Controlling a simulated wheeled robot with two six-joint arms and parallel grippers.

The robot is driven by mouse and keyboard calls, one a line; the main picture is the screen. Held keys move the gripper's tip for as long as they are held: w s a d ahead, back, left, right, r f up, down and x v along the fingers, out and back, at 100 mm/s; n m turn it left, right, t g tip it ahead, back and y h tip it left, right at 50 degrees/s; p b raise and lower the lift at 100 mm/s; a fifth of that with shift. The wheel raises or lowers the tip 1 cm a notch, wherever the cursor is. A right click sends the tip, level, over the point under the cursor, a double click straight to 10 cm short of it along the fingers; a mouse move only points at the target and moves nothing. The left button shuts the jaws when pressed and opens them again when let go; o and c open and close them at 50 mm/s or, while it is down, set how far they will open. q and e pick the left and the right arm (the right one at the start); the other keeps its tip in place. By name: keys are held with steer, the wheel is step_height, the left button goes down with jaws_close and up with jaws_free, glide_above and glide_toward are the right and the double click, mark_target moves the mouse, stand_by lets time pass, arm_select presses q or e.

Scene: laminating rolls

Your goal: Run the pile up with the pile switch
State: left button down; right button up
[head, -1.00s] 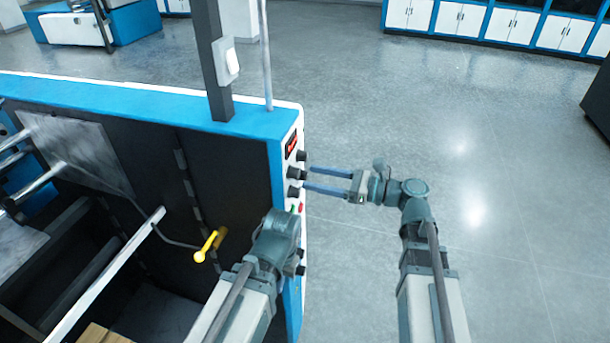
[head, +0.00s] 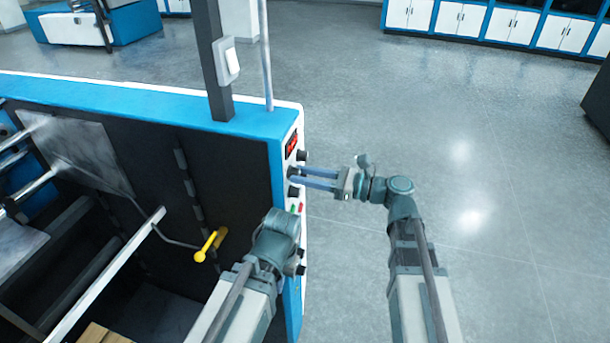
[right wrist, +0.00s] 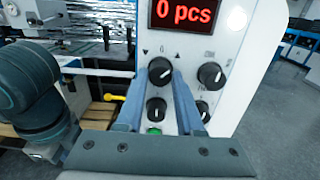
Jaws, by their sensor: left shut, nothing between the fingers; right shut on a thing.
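The pile switch (right wrist: 160,71) is a round black knob with a down arrow, a 0 and an up arrow above it, on the white control panel (right wrist: 208,45). My right gripper (right wrist: 163,72) is shut on this knob, one blue finger on each side; in the head view (head: 294,177) its fingertips meet the panel. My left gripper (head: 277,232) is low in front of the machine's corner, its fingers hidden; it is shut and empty. Light brown wood (head: 98,333), perhaps the pile's base, shows low inside the machine.
A red display (right wrist: 187,13) reads 0 pcs. Other black knobs (right wrist: 211,74) and a green button (right wrist: 154,130) sit close by. A yellow handle (head: 207,247) is left of my left wrist. A post with a white switch (head: 229,62) rises behind. The floor at right is clear.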

steer(key=shift+n, duration=0.3)
jaws_close()
steer(key=n, duration=0.3)
steer(key=shift+n, duration=2.5)
steer(key=o, duration=1)
jaws_free()
steer(key=shift+o, duration=0.2)
steer(key=shift+d, duration=0.15)
steer(key=v, duration=1.3)
steer(key=shift+d, duration=0.25)
